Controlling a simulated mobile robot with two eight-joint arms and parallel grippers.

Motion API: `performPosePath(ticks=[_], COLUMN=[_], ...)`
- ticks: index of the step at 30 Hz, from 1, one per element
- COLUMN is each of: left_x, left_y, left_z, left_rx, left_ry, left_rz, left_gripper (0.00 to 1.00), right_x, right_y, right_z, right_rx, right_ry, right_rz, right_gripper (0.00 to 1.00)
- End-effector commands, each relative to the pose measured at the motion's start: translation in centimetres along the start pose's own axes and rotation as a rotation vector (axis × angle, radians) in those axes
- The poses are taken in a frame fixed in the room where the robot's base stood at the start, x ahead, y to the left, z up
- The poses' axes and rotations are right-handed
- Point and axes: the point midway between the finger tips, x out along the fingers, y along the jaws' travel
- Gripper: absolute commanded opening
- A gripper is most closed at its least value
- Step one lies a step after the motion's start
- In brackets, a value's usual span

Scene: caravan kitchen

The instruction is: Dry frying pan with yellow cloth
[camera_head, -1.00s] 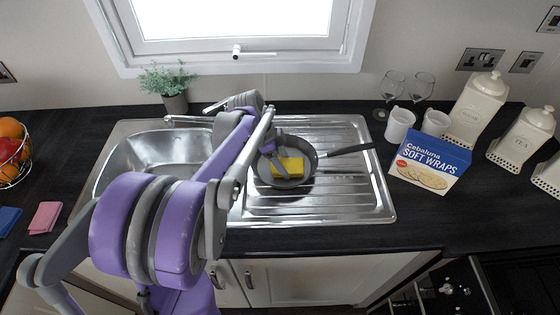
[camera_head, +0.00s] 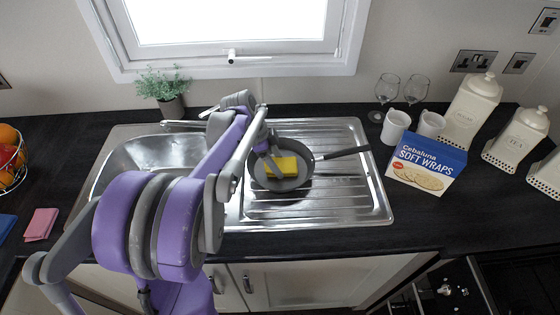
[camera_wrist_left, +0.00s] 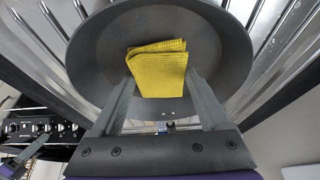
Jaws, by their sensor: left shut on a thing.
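The dark frying pan (camera_head: 303,178) sits on the ribbed drainer of the steel sink, its handle (camera_head: 345,153) pointing right. The folded yellow cloth (camera_head: 284,166) is inside the pan, over its inner base. My left gripper (camera_head: 267,152) reaches into the pan from the upper left and is shut on the cloth. In the left wrist view the cloth (camera_wrist_left: 160,68) is between the two grey fingers (camera_wrist_left: 160,92), with the round pan (camera_wrist_left: 220,50) around it. Whether the cloth presses on the pan is hard to tell.
The sink basin (camera_head: 150,160) is left of the drainer. A pink cloth (camera_head: 41,224) and a fruit basket (camera_head: 10,160) are at the far left. A soft wraps box (camera_head: 426,164), white mugs (camera_head: 395,126), wine glasses (camera_head: 386,90) and canisters (camera_head: 472,110) stand to the right.

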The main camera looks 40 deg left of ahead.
Motion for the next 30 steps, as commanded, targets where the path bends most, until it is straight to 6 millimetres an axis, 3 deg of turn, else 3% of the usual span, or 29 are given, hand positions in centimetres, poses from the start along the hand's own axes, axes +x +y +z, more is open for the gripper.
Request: performPosePath(ticks=[30], left_x=[-8.0], left_y=[-0.1], left_z=[-3.4], left_rx=[0.0], left_ry=[0.001], left_rz=[0.0], left_gripper=[0.25], right_x=[-4.5], right_y=[0.0], right_z=[-5.6], right_rx=[0.0], right_ry=[0.056], right_rz=[0.0], right_gripper=[0.5])
